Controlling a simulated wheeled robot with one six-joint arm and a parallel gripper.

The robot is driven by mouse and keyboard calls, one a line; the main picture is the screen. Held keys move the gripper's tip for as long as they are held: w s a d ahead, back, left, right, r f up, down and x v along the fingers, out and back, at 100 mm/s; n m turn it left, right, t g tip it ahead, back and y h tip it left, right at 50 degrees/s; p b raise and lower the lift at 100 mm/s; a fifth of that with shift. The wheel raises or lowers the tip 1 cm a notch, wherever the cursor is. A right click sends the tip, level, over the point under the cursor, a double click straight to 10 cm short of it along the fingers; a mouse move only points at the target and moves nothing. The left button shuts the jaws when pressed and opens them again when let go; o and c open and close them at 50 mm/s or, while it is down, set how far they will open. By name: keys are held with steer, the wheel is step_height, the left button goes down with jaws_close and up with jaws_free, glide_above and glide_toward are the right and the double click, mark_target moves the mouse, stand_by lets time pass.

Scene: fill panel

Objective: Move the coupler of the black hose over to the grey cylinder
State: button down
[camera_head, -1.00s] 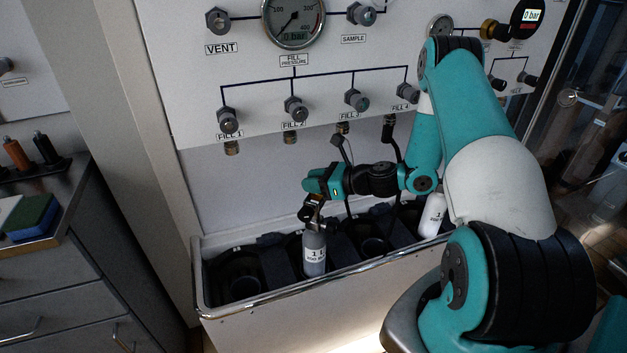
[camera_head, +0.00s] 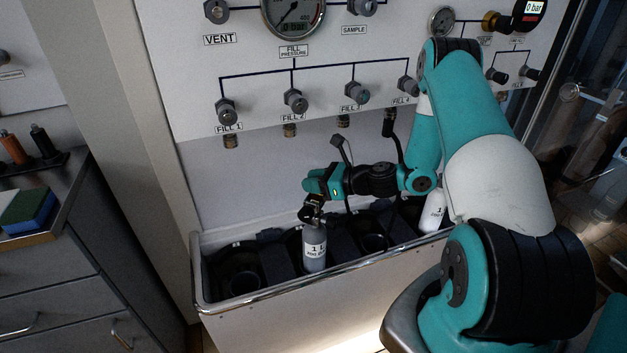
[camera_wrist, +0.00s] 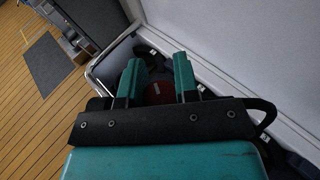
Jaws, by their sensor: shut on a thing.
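My gripper (camera_head: 312,208) points down in the head view, directly above the grey cylinder (camera_head: 314,254), which stands upright in the trough with a "1 L" label. The jaws are shut on a small dark piece, taken to be the coupler (camera_head: 311,216), at the cylinder's top. Whether it touches or sits on the valve cannot be told. The black hose (camera_head: 397,145) hangs from under FILL 4, passes behind my arm and reaches down toward the trough. In the wrist view my fingers (camera_wrist: 158,75) stand either side of a dark reddish round shape; the coupler is not clear there.
A white cylinder (camera_head: 433,211) stands at the trough's right. The trough's metal rim (camera_head: 250,304) runs along the front, with the fill panel (camera_head: 190,80) behind. A dark round holder (camera_head: 243,284) at left looks empty. A cabinet (camera_head: 60,270) stands further left.

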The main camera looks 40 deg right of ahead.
steer(key=shift+f+b, duration=0.7)
steer(key=shift+f, duration=0.45)
steer(key=c, duration=0.8)
jaws_free()
steer(key=v, duration=1.7)
steer(key=shift+s+r, duration=0.1)
steer(key=shift+s, duration=0.1)
steer(key=a+r+n+g+y+p, duration=0.1)
steer(key=a+r+n+g+p, duration=0.1)
steer(key=a+r+n+g, duration=0.65)
steer(key=a+r+n+g+p, duration=0.15)
steer(key=a+r+n, duration=0.35)
steer(key=a+n, duration=0.7)
steer(key=s+a+r+n+h+p, duration=0.1)
steer(key=s+a+r+n, duration=0.2)
steer(key=s+a+n, duration=0.1)
steer(key=s+a+r+n+g+h+p, duration=0.1)
steer(key=s+a+r+n+h, duration=0.1)
steer(key=s+a+r+n, duration=0.2)
steer(key=s+a+r+n+g+h, duration=0.1)
steer(key=s+a+r+n, duration=0.3)
steer(key=s+n, duration=0.2)
steer(key=shift+a+n+h+p, duration=0.2)
steer(key=shift+n+h+p, duration=0.15)
steer(key=shift+n, duration=0.9)
